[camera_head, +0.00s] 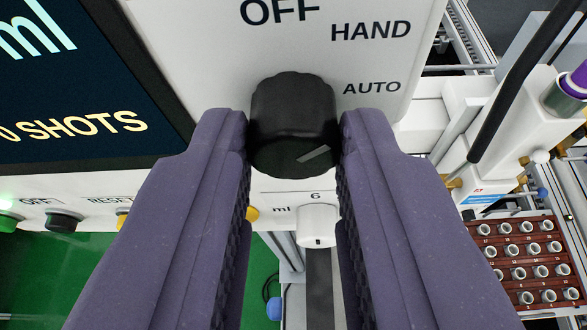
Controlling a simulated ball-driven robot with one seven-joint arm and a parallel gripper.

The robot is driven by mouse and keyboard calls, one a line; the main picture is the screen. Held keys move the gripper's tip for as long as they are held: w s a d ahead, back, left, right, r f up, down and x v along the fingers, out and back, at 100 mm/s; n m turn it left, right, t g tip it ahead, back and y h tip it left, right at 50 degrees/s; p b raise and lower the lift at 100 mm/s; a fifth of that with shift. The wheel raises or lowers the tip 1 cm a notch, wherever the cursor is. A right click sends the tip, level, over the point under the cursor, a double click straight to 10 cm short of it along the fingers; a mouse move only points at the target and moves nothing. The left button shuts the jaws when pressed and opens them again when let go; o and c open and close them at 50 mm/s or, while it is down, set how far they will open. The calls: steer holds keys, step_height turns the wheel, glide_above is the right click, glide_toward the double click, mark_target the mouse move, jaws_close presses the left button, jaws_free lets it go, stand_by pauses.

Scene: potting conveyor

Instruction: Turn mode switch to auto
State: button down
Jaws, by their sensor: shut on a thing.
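The black mode switch knob (291,105) sticks out of a white panel (200,50). The labels OFF, HAND and AUTO run around its upper right side, with AUTO (371,88) lowest, right of the knob. A pale pointer line on the knob's face runs right and slightly up, roughly toward the AUTO side. Whether it lines up exactly with AUTO I cannot tell. My gripper (293,135) has its two purple fingers closed on the knob, one on its left and one on its right. The fingers hide parts of the panel below.
A dark display (75,90) reading "0 SHOTS" fills the upper left. A white ml dial (317,226) sits below the knob. Buttons, including a black one (63,222), line the lower left edge. A brown tray (527,226) of numbered pots lies at lower right.

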steer(key=m, duration=0.1)
steer(key=m+y, duration=0.1)
steer(key=shift+d+m+t+y, duration=0.2)
steer(key=shift+m+t+y, duration=0.1)
steer(key=shift+f+m+t+y+b, duration=0.1)
steer(key=shift+m+t+y+b, duration=0.3)
steer(key=shift+m+y, duration=0.7)
steer(key=shift+m, duration=0.4)
steer(key=c, duration=0.9)
jaws_free()
steer(key=shift+s+d, duration=0.1)
steer(key=b+v, duration=0.1)
steer(key=v, duration=0.6)
steer(key=shift+s, duration=0.4)
steer(key=shift+b, duration=0.3)
